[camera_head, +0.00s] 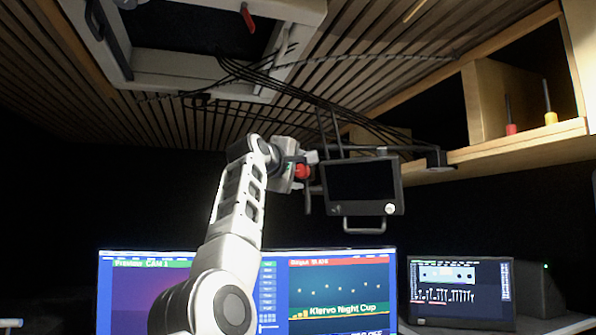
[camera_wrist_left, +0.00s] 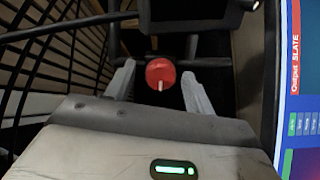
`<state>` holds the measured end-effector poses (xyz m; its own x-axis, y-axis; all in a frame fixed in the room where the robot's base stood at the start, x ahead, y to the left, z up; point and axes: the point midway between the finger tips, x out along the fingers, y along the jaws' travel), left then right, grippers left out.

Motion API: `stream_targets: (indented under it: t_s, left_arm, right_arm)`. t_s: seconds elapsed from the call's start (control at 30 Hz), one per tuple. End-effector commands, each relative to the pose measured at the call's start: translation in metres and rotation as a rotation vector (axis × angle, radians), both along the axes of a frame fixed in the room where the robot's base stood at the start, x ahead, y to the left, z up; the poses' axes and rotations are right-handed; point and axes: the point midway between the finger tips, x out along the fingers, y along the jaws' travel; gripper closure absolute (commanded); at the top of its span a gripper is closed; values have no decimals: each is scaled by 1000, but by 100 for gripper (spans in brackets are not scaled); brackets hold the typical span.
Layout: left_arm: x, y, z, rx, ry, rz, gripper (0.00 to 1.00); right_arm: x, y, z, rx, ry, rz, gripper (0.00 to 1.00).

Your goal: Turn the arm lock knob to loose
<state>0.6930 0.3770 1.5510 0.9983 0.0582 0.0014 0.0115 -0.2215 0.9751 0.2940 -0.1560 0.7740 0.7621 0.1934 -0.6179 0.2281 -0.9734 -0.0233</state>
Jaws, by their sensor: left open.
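The red arm lock knob (camera_head: 301,171) is on the dark arm at the left of the monitor, seen small at the tip of my left arm. In the left wrist view the round red knob (camera_wrist_left: 160,70) carries a short white pointer line, aimed toward the bottom of that picture. My left gripper (camera_head: 308,164) is at the knob. In the wrist view its fingers (camera_wrist_left: 158,78) are open, one on each side of the knob, with a dark gap on both sides. Whether the fingertips reach past the knob's face is hard to tell. My right gripper is not in view.
A small dark monitor (camera_head: 360,187) with a lower handle hangs just right of the knob. Black cables (camera_head: 300,95) run above it to the ceiling hatch frame (camera_head: 170,70). Lit screens (camera_head: 345,290) stand below. A wooden shelf (camera_head: 520,143) is at upper right.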

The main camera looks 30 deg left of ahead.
Motion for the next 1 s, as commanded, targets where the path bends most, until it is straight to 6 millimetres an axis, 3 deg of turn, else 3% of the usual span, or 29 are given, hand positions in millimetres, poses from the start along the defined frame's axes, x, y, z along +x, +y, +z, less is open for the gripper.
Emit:
stream_targets:
  t_s: [0.17,0.27,0.7,1.0]
  left_arm:
    - [-6,-1,-3,1,-1,0,46]
    - [-21,-1,-6,1,-4,1,46]
    - [-123,-7,-4,0,-5,1,46]
    - [-157,-9,-1,0,-1,0,46]
  right_arm:
    - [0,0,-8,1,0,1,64]
    - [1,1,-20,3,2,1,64]
    - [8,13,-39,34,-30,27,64]
    - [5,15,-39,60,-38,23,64]
